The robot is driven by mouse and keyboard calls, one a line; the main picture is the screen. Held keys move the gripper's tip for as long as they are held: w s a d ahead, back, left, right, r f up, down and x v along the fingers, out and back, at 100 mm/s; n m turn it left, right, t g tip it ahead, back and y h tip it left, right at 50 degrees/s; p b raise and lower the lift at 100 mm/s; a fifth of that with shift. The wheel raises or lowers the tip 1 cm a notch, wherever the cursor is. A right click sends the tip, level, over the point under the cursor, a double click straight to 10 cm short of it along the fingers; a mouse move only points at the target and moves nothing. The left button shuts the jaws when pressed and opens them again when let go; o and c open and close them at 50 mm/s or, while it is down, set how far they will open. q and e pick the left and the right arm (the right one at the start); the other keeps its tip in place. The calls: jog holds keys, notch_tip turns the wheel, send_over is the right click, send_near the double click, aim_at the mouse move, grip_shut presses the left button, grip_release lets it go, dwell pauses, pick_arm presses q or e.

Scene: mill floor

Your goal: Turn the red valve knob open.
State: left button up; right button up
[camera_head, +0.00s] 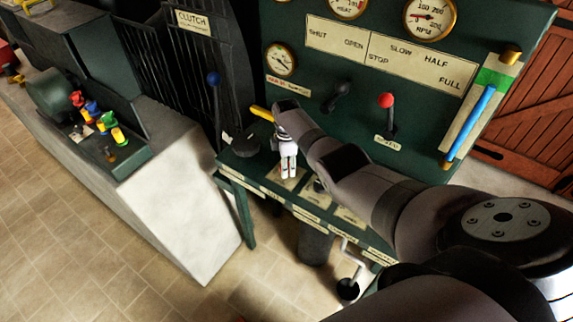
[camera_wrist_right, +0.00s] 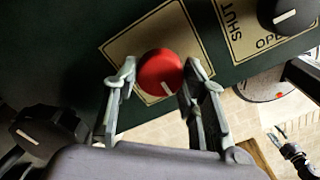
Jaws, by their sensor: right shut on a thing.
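The red valve knob (camera_wrist_right: 158,72) shows in the right wrist view on a cream plate on the green panel. It is round, with a short white mark pointing to the lower right of the picture. My right gripper (camera_wrist_right: 163,78) has one finger on each side of the knob and is shut on it. In the head view my right gripper (camera_head: 288,172) points down at the console's sloping desk (camera_head: 240,172), and the red knob is hidden there.
Another black knob (camera_wrist_right: 45,132) is at the left of the wrist view. Above the desk stand a red-topped lever (camera_head: 387,101) and a black lever (camera_head: 338,95). A crank (camera_head: 350,275) hangs below the front edge.

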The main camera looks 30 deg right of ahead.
dwell(0.3)
jog(key=o, duration=1.2)
jog(key=shift+c, duration=0.2)
jog(key=shift+w+r, duration=0.1)
jog(key=shift+r, duration=0.5)
notch_tip(320, 180, up, 11)
jog(key=shift+f, duration=0.15)
